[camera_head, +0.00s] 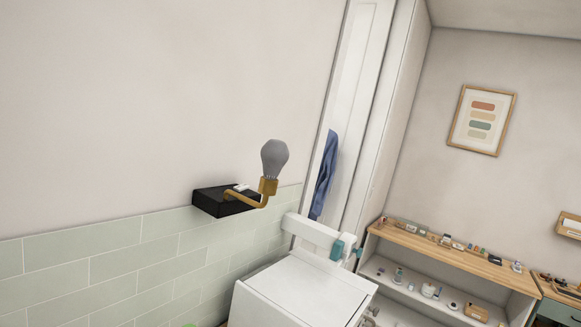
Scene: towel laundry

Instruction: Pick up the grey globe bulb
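The grey globe bulb (274,157) stands upright, tilted slightly, in the brass holder of a wall lamp (226,201). The lamp has a black box on the wall, just above the tile edge, and a curved brass arm. What looks like my gripper (347,249), a white crossbar with teal pieces, is at the lower middle, below and to the right of the bulb. It is apart from the bulb in the picture. Its jaw opening is too small and oblique to tell.
Pale green tiles (120,265) cover the lower wall. A blue towel (324,175) hangs beside the white door frame (355,100). A wooden-topped shelf unit (465,258) with several small objects stands at the right. A framed picture (481,120) hangs above. The space around the bulb looks clear.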

